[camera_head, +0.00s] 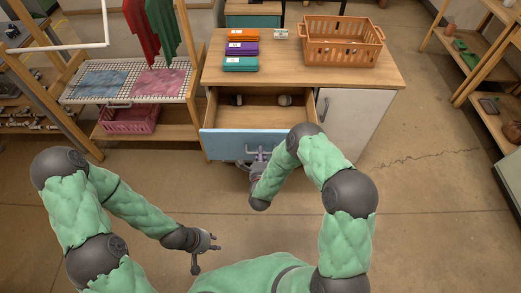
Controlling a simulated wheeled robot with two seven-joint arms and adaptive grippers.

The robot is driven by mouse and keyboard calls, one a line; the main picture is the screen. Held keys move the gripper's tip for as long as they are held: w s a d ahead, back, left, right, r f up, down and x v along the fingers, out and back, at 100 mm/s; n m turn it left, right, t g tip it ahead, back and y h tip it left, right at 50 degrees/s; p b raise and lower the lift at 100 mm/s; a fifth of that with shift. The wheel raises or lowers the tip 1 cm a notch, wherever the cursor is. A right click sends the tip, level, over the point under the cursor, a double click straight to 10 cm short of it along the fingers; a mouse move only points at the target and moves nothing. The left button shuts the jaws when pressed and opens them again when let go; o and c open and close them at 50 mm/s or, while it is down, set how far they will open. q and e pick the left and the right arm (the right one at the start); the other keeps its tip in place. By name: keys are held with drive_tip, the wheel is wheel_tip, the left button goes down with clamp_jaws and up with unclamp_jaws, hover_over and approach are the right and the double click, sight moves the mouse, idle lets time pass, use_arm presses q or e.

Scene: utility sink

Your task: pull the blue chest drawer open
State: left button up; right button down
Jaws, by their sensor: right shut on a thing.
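The blue chest drawer (220,144) stands pulled out from the wooden chest (300,75), and its inside shows. A dark item (236,100) and a pale rounded item (285,100) lie toward the back of the drawer. My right gripper (258,156) is at the drawer's blue front and is shut on its handle; my forearm and hand partly hide the handle. My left gripper (204,251) is low at the front left, apart from the drawer, with its fingers spread and empty.
An orange basket (340,44) and orange, purple and teal boxes (241,65) are on the chest top. A white cabinet door (345,125) is right of the drawer. A rack with a red basket (128,120) stands left; shelves (490,75) stand right. The floor in front is clear.

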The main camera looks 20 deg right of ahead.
drive_tip(key=shift+f, duration=0.15)
drive_tip(key=shift+s, duration=0.1)
drive_tip(key=c, duration=1.1)
unclamp_jaws()
drive_tip(key=v, duration=1.2)
